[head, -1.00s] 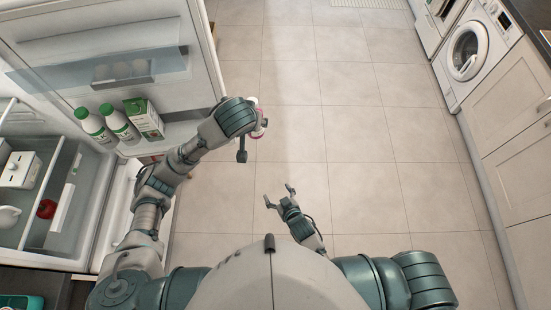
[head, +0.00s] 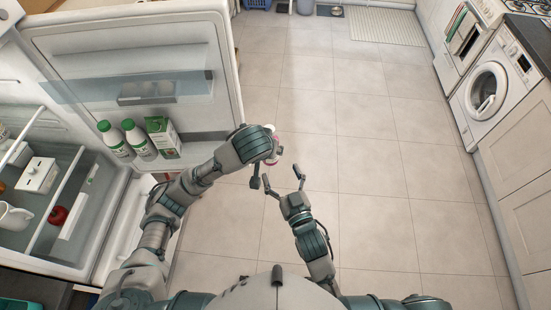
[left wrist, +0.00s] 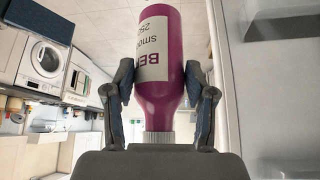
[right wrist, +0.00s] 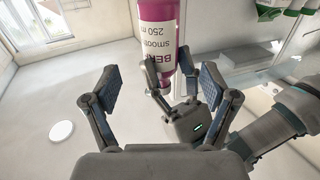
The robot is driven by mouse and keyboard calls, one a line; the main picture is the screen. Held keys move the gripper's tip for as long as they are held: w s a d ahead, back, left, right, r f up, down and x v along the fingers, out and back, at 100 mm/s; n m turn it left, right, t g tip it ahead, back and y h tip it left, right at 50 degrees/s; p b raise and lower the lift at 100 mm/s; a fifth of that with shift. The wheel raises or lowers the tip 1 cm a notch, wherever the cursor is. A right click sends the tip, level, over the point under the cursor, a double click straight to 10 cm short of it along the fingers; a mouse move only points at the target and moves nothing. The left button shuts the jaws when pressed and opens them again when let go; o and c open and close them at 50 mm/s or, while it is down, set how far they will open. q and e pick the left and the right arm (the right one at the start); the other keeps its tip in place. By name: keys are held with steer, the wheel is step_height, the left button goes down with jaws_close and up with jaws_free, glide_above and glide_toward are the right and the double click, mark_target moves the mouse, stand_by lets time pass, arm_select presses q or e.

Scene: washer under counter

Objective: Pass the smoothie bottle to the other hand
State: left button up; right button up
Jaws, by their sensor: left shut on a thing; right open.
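The smoothie bottle (left wrist: 162,95) is purple-pink with a white label and fills the middle of the left wrist view, its cap end towards my wrist. My left gripper (left wrist: 160,88) is shut on it near the neck. In the head view the bottle (head: 276,146) is mostly hidden behind my left gripper (head: 268,165). My right gripper (head: 284,182) is open and empty, just right of and below the left one. In the right wrist view the bottle (right wrist: 158,38) stands beyond the open fingers of my right gripper (right wrist: 160,88), apart from them.
An open fridge door (head: 135,60) stands at the left, with green-capped bottles (head: 125,140) and a carton (head: 162,136) on its shelf. A washing machine (head: 490,88) stands under the counter at right. The tiled floor (head: 370,160) between is clear.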

arm_select(q)
steer(key=shift+a, duration=0.35)
arm_select(e)
steer(key=x, duration=0.7)
steer(key=shift+s+a, duration=0.1)
steer(key=shift+a, duration=0.1)
arm_select(q)
steer(key=shift+d, duration=0.25)
arm_select(e)
steer(key=shift+w+d, duration=0.1)
steer(key=shift+w, duration=0.1)
arm_select(q)
steer(key=shift+d, duration=0.1)
arm_select(e)
steer(key=shift+d, duration=0.1)
steer(key=c, duration=1.4)
arm_select(q)
steer(key=shift+a, duration=0.25)
arm_select(e)
steer(key=shift+a, duration=0.2)
steer(key=shift+c, duration=0.5)
